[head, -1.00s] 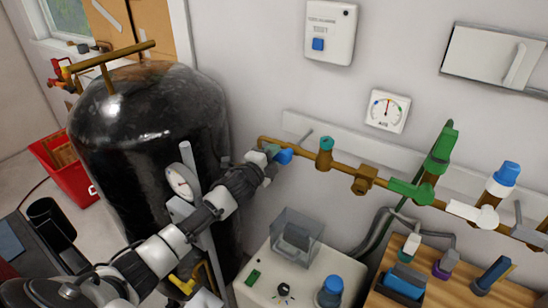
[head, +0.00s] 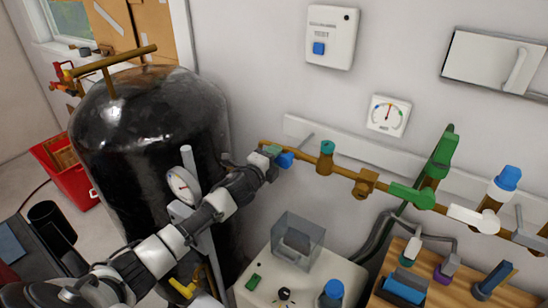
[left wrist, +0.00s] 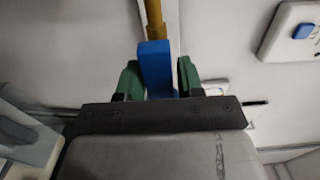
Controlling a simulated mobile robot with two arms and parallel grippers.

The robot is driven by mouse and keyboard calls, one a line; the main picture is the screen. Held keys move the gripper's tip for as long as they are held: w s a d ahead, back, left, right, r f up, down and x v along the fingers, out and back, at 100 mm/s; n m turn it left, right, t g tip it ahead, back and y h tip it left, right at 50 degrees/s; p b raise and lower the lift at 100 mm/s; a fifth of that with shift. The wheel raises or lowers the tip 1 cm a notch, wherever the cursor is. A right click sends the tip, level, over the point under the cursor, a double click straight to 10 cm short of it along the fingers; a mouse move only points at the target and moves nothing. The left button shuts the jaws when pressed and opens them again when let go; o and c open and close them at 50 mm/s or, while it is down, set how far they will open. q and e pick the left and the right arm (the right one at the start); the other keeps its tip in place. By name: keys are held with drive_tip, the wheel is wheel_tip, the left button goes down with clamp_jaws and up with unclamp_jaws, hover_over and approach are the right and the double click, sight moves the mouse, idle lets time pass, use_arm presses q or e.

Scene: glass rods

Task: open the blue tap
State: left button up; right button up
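The blue tap (head: 285,160) sits at the left end of the brown pipe on the wall. My left gripper (head: 270,152) is at it, reaching in from the lower left. In the left wrist view the blue tap handle (left wrist: 157,66) stands between the two green fingertips of my left gripper (left wrist: 160,80). The fingers are close in on both sides of the handle, with little or no gap. The brown pipe (left wrist: 155,18) runs on beyond the handle. The handle's near end is partly hidden by the gripper. My right gripper is not in view.
A big black tank (head: 150,130) with a gauge (head: 183,185) stands close beside my left arm. Further right on the pipe are a green tap (head: 412,196) and a white tap (head: 472,216). A white cabinet (head: 262,262) and a wooden rack (head: 425,292) stand below.

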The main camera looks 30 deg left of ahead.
use_arm(q)
drive_tip(key=shift+o, duration=1.1)
drive_tip(key=s+b, duration=0.1)
drive_tip(key=s, duration=0.6)
drive_tip(key=shift+s+a+b, duration=0.25)
drive_tip(key=shift+b, duration=0.15)
